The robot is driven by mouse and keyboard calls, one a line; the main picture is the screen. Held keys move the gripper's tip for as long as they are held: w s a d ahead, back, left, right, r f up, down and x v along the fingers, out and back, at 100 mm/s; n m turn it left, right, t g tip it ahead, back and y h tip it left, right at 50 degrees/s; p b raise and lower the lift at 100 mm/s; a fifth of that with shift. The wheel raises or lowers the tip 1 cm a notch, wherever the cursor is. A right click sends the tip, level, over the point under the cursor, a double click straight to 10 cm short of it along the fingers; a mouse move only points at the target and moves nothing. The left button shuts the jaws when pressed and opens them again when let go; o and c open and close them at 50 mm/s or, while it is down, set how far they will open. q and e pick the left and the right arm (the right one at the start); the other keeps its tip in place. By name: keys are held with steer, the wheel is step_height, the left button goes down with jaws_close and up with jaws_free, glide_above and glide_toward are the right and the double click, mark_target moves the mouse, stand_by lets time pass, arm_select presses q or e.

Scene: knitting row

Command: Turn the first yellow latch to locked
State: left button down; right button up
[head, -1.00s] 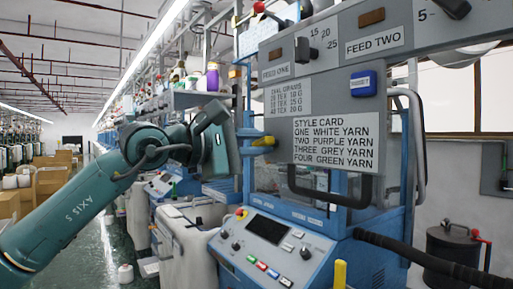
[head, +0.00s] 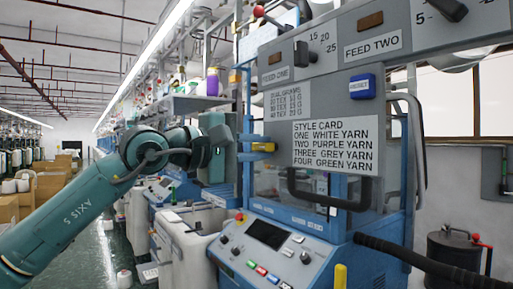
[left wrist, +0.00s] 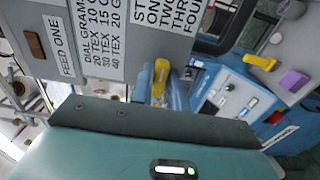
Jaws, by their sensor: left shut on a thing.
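The first yellow latch (head: 264,147) sticks out at the left edge of the grey machine panel, below the dial-grams card. It lies about level in the head view. My left gripper (head: 245,147) reaches it from the left and is shut on it; the gripper body hides the latch's near end. A second yellow latch (left wrist: 260,62) sits farther right in that view, clear of the gripper. My right gripper is not in view.
A black bar handle (head: 330,190) spans the clear guard below the style card (head: 335,146). A black hose (head: 430,262) runs at lower right. An aisle (head: 110,240) is open at left.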

arm_select(q)
steer(key=c, duration=1.4)
jaws_free()
steer(key=shift+s+a, duration=0.25)
steer(key=shift+a, duration=0.15)
steer(key=b+v, duration=0.3)
steer(key=v, duration=0.9)
steer(key=shift+s, duration=0.1)
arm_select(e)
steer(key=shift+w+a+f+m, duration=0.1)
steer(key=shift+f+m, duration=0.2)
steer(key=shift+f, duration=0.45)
